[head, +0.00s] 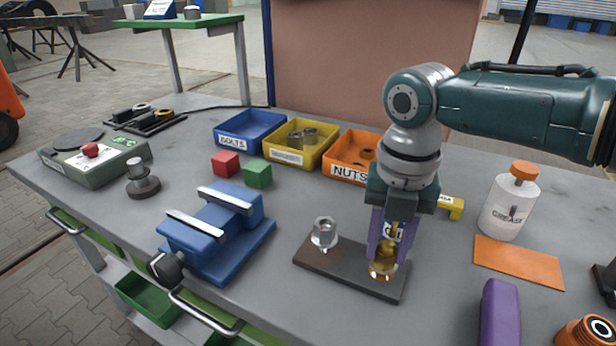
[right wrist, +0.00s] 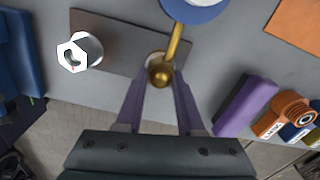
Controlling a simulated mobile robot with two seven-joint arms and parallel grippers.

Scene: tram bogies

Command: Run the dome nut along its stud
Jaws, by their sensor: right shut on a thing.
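The brass dome nut (head: 383,270) is low over the right end of a brown plate (head: 345,270). My right gripper (head: 387,256), with purple fingers, points down and is shut on it. In the right wrist view the dome nut (right wrist: 160,74) shows at the fingertips (right wrist: 160,84). A brass rod (right wrist: 176,42) runs from beside it towards a blue-rimmed disc (right wrist: 195,8). The stud under the nut is hidden, so I cannot tell how far the nut is on. A silver hex nut (head: 323,232) stands on the plate's left half. My left gripper is not in view.
A blue vise (head: 222,235) stands left of the plate. Blue, yellow and orange bins (head: 345,172) are behind. The bench between vise and plate is clear.

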